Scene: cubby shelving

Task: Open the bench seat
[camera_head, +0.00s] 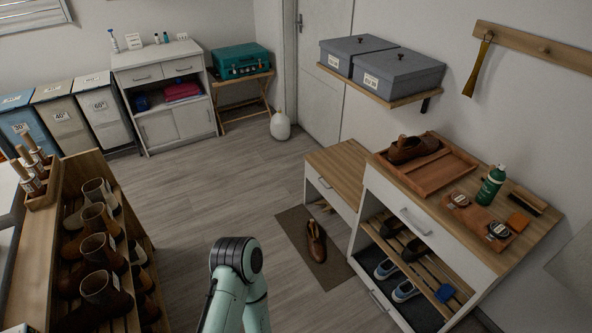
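The bench (338,172) stands against the right wall, between the door and the taller shoe cabinet. It has a flat wooden seat on a white body, with a small handle on its front. The seat looks level and closed. Below the front panel is an open space with something pale inside, too small to tell. One of my arms shows at the bottom centre as a pale green link with a dark joint, well apart from the bench. Neither of my grippers is in view.
A brown shoe (316,241) lies on a dark mat (290,222) before the bench. The shoe cabinet (480,268) adjoins the bench, bearing a wooden tray (440,177) and a green bottle (491,185). A shoe rack (60,215) stands at left. The middle floor is clear.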

